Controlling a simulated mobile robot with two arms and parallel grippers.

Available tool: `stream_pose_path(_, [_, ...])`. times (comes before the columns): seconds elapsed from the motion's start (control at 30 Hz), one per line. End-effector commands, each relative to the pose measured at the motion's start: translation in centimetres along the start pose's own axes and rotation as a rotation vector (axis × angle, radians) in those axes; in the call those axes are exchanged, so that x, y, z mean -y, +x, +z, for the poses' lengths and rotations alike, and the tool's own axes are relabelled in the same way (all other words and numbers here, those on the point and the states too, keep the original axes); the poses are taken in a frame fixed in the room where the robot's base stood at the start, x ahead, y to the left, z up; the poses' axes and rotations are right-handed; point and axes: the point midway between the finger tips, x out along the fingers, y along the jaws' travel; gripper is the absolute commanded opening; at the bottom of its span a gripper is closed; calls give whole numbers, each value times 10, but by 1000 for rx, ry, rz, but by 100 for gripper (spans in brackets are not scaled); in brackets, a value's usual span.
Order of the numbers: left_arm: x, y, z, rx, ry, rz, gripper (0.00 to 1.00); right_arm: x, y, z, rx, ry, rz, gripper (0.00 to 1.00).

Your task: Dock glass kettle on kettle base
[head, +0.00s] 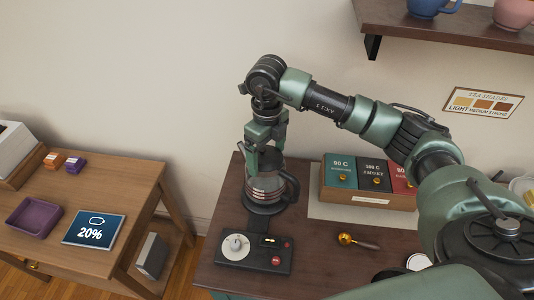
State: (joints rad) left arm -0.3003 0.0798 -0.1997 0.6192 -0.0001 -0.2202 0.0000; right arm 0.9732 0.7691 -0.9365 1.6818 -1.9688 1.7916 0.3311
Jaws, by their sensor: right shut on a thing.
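The glass kettle (263,186) stands upright at the left part of the dark tabletop, with its black handle (292,188) to the right. My right gripper (265,156) comes down from above and is shut on the top of the kettle; the fingertips partly hide the lid. The black kettle base (254,254) has a white dial and a red button at its front, and its rear part runs back under the kettle. I cannot tell whether the kettle's bottom touches the base or hangs just above it. My left gripper is not in view.
A box of tea packets (355,197) stands right of the kettle, close to its handle. A brass scoop (350,240) lies in front of the box. A wooden side table (125,190) with a purple tray (33,216) is at left. A shelf (450,30) with mugs hangs above right.

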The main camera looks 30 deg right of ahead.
Motion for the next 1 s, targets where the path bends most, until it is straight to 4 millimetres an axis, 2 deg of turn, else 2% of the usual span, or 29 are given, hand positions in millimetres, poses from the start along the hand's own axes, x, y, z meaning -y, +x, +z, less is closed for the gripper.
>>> stream_pose_path(0.57, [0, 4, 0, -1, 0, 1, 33, 0, -1, 1, 3, 0, 0, 17])
stream_pose_path(1.0, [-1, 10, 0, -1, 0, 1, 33, 0, 6, 1, 4, 1, 0, 17])
